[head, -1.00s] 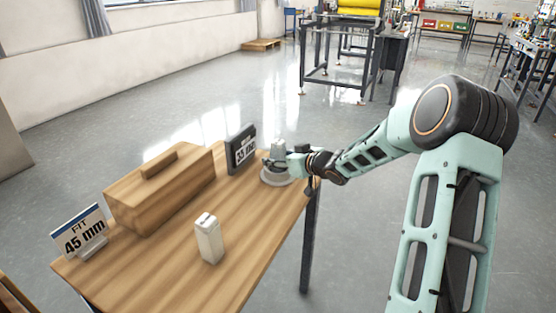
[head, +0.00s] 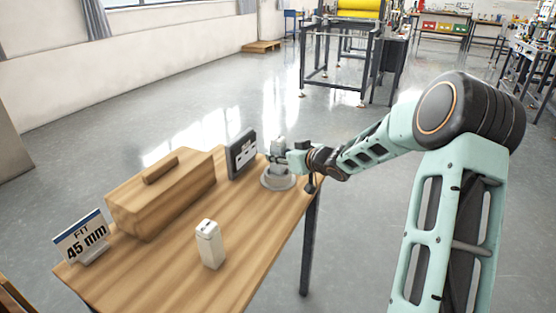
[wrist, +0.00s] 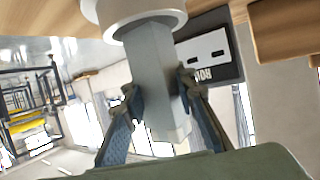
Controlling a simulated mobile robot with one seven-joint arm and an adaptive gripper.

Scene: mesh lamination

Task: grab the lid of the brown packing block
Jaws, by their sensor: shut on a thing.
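The brown packing block (head: 150,202) is a long wood-coloured box on the left half of the table. A bar-like handle (head: 161,170) lies along its top, and I cannot make out a lid seam. My gripper (head: 281,157) is at the table's far right end, well apart from the block. It is shut on the grey post (wrist: 152,70) of a device with a round base (head: 278,182). In the wrist view, my two fingers (wrist: 157,88) press the post from both sides, and the block's lid is not clearly seen.
A dark display (head: 241,154) with white dashes stands between the block and the device. A "FIT 45 mm" sign (head: 82,238) stands at the left, and a small white box (head: 209,244) at the front. The wooden table (head: 160,278) is bare around them.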

